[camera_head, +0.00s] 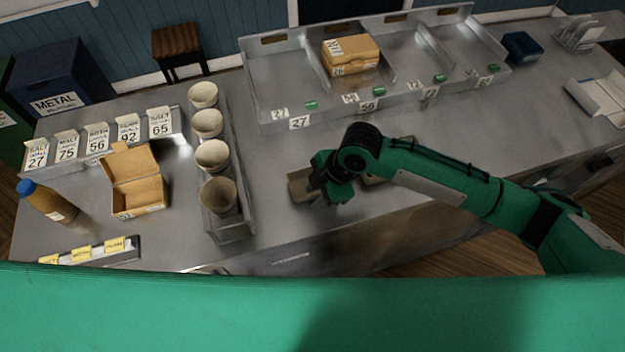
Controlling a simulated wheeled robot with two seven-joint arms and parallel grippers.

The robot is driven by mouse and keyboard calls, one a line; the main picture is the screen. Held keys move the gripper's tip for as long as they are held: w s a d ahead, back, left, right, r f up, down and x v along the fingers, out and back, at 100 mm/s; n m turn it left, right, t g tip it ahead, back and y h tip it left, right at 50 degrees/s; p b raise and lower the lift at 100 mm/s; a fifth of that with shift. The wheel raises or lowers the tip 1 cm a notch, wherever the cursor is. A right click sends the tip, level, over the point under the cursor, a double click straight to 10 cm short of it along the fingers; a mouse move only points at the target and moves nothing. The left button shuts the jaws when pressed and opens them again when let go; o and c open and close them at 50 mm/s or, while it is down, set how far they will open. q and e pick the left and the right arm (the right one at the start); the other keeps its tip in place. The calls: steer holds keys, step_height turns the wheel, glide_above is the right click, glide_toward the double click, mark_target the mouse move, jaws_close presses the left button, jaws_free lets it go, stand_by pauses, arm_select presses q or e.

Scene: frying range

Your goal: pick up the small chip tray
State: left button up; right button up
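A small cardboard chip tray (299,186) sits on the metal counter, right of the row of cups. My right gripper (328,194) is over its right side and hides part of it. I cannot tell whether the fingers touch the tray or how far apart they are. Another small tan piece (374,179) shows just behind my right arm, mostly hidden. My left gripper is not in view.
A metal rack (231,232) holds several cups (218,195). Left of it are an open cardboard box (137,195), a bottle (45,203) and ticket holders. A closed box (350,54) stands in a numbered shelf (275,87). The counter between shelf and cups is clear.

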steer(key=shift+c, duration=0.5)
jaws_close()
